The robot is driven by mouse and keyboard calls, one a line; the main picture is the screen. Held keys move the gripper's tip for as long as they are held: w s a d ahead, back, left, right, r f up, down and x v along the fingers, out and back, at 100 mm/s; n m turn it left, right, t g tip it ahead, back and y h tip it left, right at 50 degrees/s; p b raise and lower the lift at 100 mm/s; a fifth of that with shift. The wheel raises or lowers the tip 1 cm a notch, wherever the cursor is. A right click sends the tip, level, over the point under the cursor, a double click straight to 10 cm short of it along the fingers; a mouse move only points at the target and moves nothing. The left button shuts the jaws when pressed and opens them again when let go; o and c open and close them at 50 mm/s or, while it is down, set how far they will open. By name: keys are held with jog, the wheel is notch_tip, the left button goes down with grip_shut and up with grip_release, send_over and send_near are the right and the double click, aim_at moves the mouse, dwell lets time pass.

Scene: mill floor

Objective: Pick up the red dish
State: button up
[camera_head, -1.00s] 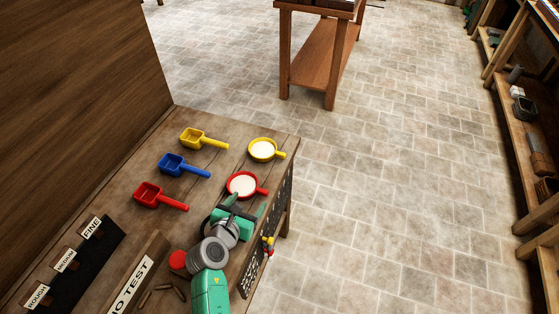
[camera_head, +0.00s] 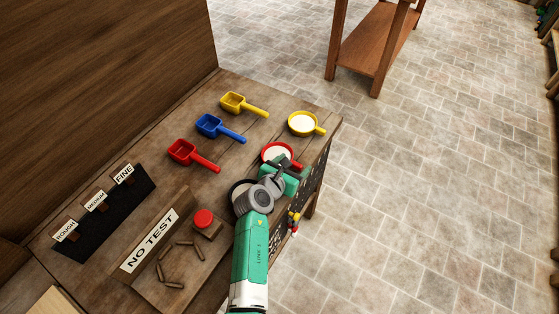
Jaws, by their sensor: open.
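The red dish (camera_head: 268,151) is a round red-rimmed pan with white contents and a short handle to the right. It sits on the wooden bench near its right edge. My gripper (camera_head: 281,167) is open and comes over the near side of the dish from below in the picture. It hides the near part of the dish and part of its handle. I cannot tell whether the fingers touch the dish.
A yellow dish (camera_head: 302,123) stands beyond it. Yellow (camera_head: 234,102), blue (camera_head: 210,125) and red (camera_head: 183,152) scoops lie to the left. A NO TEST block (camera_head: 151,240), a red button (camera_head: 204,218) and several small brown rods are near my arm. A dark round dish (camera_head: 238,188) is partly hidden behind my wrist.

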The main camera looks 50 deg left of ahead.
jog(key=shift+c, duration=0.4)
jog(key=c, duration=1.2)
